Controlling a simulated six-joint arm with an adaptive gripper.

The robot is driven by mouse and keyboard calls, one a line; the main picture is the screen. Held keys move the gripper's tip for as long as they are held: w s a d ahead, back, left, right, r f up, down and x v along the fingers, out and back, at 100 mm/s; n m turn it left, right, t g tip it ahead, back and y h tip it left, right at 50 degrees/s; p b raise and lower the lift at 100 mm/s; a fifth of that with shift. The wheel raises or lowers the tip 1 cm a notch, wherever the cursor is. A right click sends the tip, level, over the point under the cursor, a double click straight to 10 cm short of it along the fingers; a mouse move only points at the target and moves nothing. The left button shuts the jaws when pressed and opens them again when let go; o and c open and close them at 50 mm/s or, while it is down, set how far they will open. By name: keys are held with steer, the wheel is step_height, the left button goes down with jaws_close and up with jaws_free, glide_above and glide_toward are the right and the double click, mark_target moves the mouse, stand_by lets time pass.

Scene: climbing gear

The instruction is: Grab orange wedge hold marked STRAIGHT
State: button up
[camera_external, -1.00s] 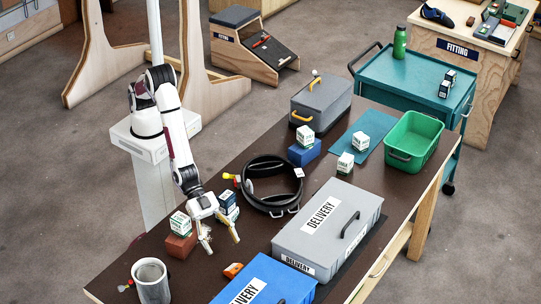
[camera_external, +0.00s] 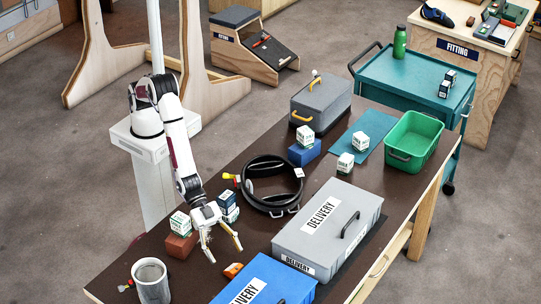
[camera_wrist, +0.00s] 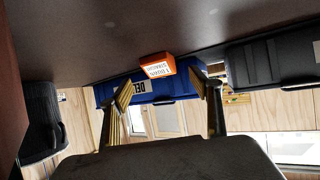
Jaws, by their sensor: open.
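The orange wedge hold (camera_external: 233,270) lies on the dark table between my gripper and the blue delivery box. In the wrist view the orange wedge hold (camera_wrist: 157,67) shows a white label; its lower word looks like STRAIGHT, but the text is small. My gripper (camera_external: 222,244) is open and empty, above the table and a little up and left of the hold. In the wrist view my gripper (camera_wrist: 166,92) has its fingers spread, with the hold appearing between and beyond the tips.
The blue delivery box (camera_external: 265,282) stands close to the hold. A grey delivery box (camera_external: 290,240) is to the right. A brown block (camera_external: 181,246) with a small white-and-green box (camera_external: 180,222) on it stands left of my gripper.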

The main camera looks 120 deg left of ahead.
mark_target(231, 272)
steer(key=shift+x, duration=2.7)
steer(key=c, duration=1.4)
